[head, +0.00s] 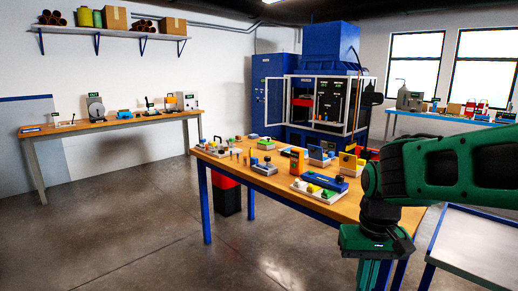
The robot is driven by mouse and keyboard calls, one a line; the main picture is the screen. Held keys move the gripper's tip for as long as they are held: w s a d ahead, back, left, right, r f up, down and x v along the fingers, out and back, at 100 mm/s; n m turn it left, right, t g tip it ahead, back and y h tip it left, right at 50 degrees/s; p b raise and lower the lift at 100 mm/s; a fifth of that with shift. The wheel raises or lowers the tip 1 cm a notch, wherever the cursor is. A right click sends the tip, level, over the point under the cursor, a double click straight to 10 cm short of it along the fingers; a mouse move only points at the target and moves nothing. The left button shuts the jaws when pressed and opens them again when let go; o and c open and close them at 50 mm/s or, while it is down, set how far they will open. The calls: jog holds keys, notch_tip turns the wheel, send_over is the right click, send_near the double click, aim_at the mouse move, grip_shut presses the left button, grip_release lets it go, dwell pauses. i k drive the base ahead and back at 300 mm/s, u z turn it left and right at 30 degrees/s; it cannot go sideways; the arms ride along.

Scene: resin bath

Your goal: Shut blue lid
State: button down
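A small light box with a blue panel (316,152) stands near the back of the wooden worktable; the panel looks like a raised lid, but it is too small to be sure. Close to its right is a similar box with a raised yellow panel (348,161). My gripper (374,275) hangs pointing down in front of the table's right side, well to the right of and nearer than the blue panel. Its fingertips are cut off by the bottom edge, so its opening is hidden.
The wooden worktable (226,161) holds several small devices, including an orange block (297,160) and a tray with a long blue bar (327,181). A grey-topped cart (480,245) stands at right. A blue machine (330,90) stands behind. The floor at left is clear.

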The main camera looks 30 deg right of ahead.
aim_at(314, 154)
jog(key=z, duration=0.15)
jog(key=i, duration=1.3)
jog(key=z, duration=0.5)
